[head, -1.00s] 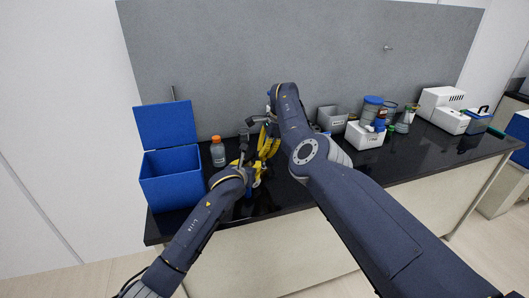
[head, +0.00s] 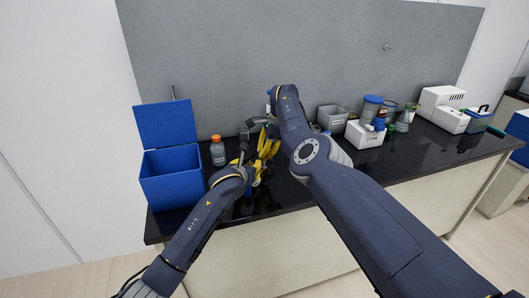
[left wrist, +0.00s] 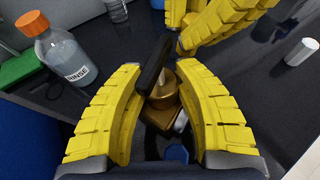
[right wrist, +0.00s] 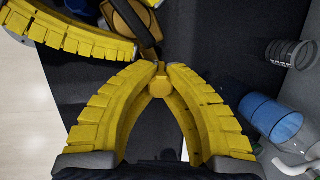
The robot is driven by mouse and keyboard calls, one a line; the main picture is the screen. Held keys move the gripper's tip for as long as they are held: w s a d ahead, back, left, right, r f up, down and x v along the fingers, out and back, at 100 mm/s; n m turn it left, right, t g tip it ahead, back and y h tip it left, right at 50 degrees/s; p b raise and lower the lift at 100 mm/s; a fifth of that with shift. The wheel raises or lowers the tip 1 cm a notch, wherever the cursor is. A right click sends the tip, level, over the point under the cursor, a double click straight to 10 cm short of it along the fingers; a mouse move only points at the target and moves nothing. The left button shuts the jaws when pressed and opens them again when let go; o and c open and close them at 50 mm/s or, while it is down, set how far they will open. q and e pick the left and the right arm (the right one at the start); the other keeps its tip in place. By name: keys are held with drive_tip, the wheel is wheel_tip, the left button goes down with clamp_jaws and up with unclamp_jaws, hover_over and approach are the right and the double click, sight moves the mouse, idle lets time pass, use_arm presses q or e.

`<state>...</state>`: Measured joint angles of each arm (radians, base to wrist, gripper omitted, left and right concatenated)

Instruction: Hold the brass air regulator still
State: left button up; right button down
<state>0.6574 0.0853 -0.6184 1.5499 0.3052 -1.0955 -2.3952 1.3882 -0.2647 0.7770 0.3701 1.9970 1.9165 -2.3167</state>
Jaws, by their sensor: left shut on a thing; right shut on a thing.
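The brass air regulator (left wrist: 165,92) shows in the left wrist view between the yellow fingers of my left gripper (left wrist: 160,72), with a dark bar (left wrist: 154,65) across it. My left gripper is shut on it. In the right wrist view its brass body (right wrist: 130,22) is partly hidden at the top. My right gripper (right wrist: 160,68) is shut, its fingertips on a small round brass-coloured piece (right wrist: 159,88). Whether that piece belongs to the regulator cannot be told. In the head view the grippers are close together over the bench and the arms hide most of the regulator.
An orange-capped bottle (head: 218,151) stands left of the grippers, beside an open blue box (head: 170,180). A grey bin (head: 332,118) and a white holder with containers (head: 364,135) stand to the right. The black bench (head: 425,148) has free room farther right.

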drive_tip(key=shift+f, duration=1.4)
drive_tip(key=c, duration=1.5)
unclamp_jaws()
drive_tip(key=v, duration=1.2)
use_arm(q)
drive_tip(key=o, duration=0.9)
